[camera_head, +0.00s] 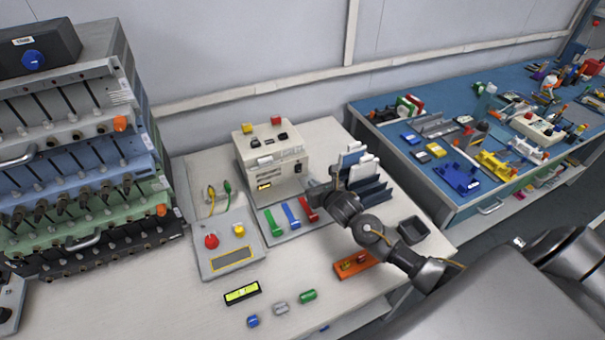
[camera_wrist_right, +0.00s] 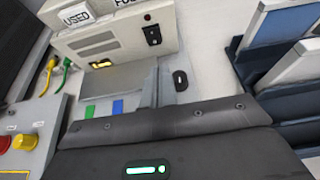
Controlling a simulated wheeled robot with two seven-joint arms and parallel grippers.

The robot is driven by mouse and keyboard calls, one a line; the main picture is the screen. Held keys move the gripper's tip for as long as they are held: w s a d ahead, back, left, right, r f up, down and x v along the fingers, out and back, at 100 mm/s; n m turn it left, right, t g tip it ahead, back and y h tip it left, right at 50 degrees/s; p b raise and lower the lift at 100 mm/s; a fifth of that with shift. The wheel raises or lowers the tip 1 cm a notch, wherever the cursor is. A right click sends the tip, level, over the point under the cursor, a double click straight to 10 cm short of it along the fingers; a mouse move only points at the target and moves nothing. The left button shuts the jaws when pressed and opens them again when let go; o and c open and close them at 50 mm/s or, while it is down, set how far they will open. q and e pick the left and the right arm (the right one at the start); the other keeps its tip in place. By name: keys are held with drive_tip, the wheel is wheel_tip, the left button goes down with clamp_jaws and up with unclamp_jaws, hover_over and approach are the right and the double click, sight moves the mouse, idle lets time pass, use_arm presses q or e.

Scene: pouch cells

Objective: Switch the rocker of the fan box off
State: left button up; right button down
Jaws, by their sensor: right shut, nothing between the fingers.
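The fan box appears to be the cream box (camera_head: 262,172) at the back of the white bench, with vent slots in its front. It also shows at the top of the right wrist view (camera_wrist_right: 84,46). Its black rocker (camera_head: 298,168) is at the right of the front face and shows clearly in the wrist view (camera_wrist_right: 152,34). I cannot tell which way the rocker is tipped. My right gripper (camera_head: 314,188) is shut and empty, in front of the box's right side and apart from the rocker. The fingers (camera_wrist_right: 168,84) show below the rocker in the wrist view. My left gripper is out of view.
Green, blue and red pieces (camera_head: 291,214) lie on a grey plate before the box. A slotted rack (camera_head: 372,192) stands close on the right. A panel with red and yellow knobs (camera_head: 226,247) lies left. Stacked drawer units (camera_head: 75,150) fill the far left.

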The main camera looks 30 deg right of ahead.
sight(300, 171)
drive_tip(key=x, duration=0.5)
drive_tip(key=r+p+x, duration=0.1)
drive_tip(key=x, duration=0.1)
drive_tip(key=shift+w+a, duration=0.15)
drive_tip(key=shift+w, duration=0.35)
